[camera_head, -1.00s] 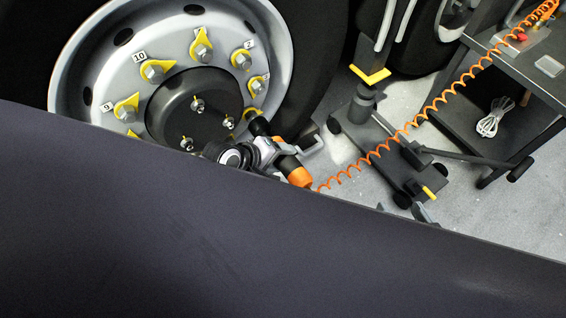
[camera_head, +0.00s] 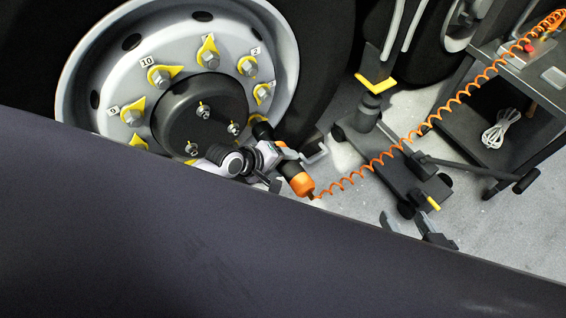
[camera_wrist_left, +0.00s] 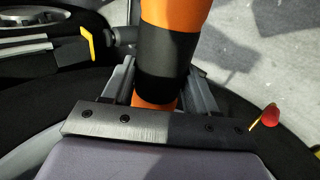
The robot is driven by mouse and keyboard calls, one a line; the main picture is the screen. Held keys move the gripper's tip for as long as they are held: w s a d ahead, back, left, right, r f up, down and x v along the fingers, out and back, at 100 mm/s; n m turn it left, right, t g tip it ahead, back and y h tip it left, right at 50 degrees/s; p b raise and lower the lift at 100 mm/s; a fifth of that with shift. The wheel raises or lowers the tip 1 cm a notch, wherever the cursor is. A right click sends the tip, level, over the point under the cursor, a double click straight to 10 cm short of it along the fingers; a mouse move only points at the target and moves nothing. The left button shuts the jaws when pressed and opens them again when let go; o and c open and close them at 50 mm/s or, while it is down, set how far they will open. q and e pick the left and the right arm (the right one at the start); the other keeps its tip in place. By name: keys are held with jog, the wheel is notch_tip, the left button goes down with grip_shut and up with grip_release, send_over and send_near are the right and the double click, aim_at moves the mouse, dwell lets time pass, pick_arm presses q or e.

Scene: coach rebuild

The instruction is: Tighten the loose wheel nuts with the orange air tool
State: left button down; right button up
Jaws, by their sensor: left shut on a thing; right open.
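The orange air tool (camera_head: 299,183) has a black middle and a coiled orange hose at its rear. My left gripper (camera_head: 288,166) is shut around it, and the left wrist view shows the tool's black band (camera_wrist_left: 165,62) between the fingers. Its front end points at the lower right of the wheel rim (camera_head: 284,65); whether it touches a nut is hidden. The lower nuts are hidden. My right gripper (camera_head: 412,227) is open and empty, low over the floor.
A floor jack (camera_head: 390,165) with a long handle stands right of the wheel. A dark trolley (camera_head: 500,95) at the far right has a white cable bundle on its lower shelf. The hose (camera_head: 437,107) runs from the tool to the trolley. A dark surface fills the lower foreground.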

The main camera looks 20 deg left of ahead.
aim_at(289, 172)
pick_arm(q)
jog(key=shift+w+a+r+b, duration=0.15)
jog(key=shift+w+a+b, duration=0.05)
jog(key=shift+w+a, duration=0.5)
jog(key=shift+w+a+r+b, duration=0.1)
jog(key=shift+w+a+b, duration=0.05)
jog(key=shift+w+a, duration=0.55)
dwell(1.2)
jog(key=shift+w+a+r, duration=0.15)
jog(key=shift+a, duration=0.15)
dwell(1.6)
jog(key=shift+p, duration=0.35)
jog(key=shift+s+d+p, duration=0.4)
jog(key=shift+p, duration=0.05)
jog(key=shift+s+d+p, duration=0.95)
jog(key=shift+d+p, duration=0.05)
jog(key=shift+d, duration=0.25)
jog(key=shift+s+d+p, duration=0.95)
jog(key=shift+d, duration=0.3)
jog(key=shift+s+d, duration=0.25)
jog(key=shift+d, duration=0.05)
